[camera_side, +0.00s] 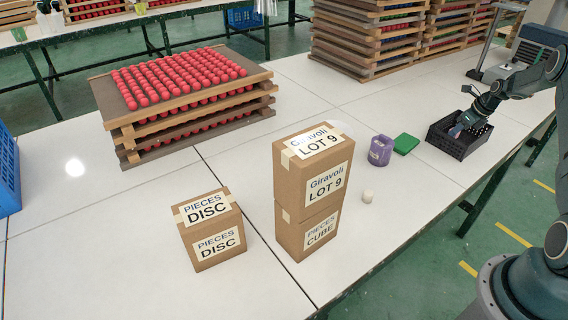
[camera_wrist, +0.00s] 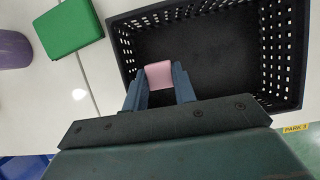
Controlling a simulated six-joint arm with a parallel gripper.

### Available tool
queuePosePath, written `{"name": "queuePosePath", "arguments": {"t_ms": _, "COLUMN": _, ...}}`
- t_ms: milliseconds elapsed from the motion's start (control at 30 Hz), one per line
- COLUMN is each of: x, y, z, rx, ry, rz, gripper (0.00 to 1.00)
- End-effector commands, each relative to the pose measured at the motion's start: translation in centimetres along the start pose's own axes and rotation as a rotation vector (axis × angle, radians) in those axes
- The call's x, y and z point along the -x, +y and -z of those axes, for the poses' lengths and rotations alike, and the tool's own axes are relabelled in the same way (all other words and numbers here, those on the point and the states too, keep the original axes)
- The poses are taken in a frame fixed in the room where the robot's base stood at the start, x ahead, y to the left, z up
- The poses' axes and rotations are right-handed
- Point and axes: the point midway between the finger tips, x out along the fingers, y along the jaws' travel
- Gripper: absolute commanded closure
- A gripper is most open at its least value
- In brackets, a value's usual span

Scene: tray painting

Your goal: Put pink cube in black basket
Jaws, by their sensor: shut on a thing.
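The pink cube (camera_wrist: 159,75) is between the two fingertips of my gripper (camera_wrist: 159,88) in the wrist view. The gripper is shut on it. The black basket (camera_wrist: 128,45) lies beneath, and the cube appears over its left part, inside the rim outline. In the side view my gripper (camera_side: 457,131) is at the left part of the black basket (camera_side: 452,147), low over or within it. The cube is too small there to make out clearly. I cannot tell whether the cube touches the basket floor.
A green block (camera_side: 406,144) and a purple container (camera_side: 380,151) stand left of the basket. A small white piece (camera_side: 367,197) lies nearer the front. Stacked cardboard boxes (camera_side: 312,185) stand further left. The table's edge runs close by the basket.

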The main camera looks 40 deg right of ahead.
Motion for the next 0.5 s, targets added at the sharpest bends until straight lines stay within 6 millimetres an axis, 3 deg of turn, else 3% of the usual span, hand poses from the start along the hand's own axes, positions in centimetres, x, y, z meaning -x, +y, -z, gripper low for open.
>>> {"name": "queuePosePath", "arguments": {"t_ms": 300, "x": -3.2, "y": 0.0, "z": 1.3, "rx": 0.001, "ry": 0.000, "rz": -0.001, "gripper": 0.95}}
{"name": "queuePosePath", "arguments": {"t_ms": 500, "x": -3.5, "y": 0.0, "z": 1.4, "rx": 0.001, "ry": 0.000, "rz": 0.001, "gripper": 0.95}}
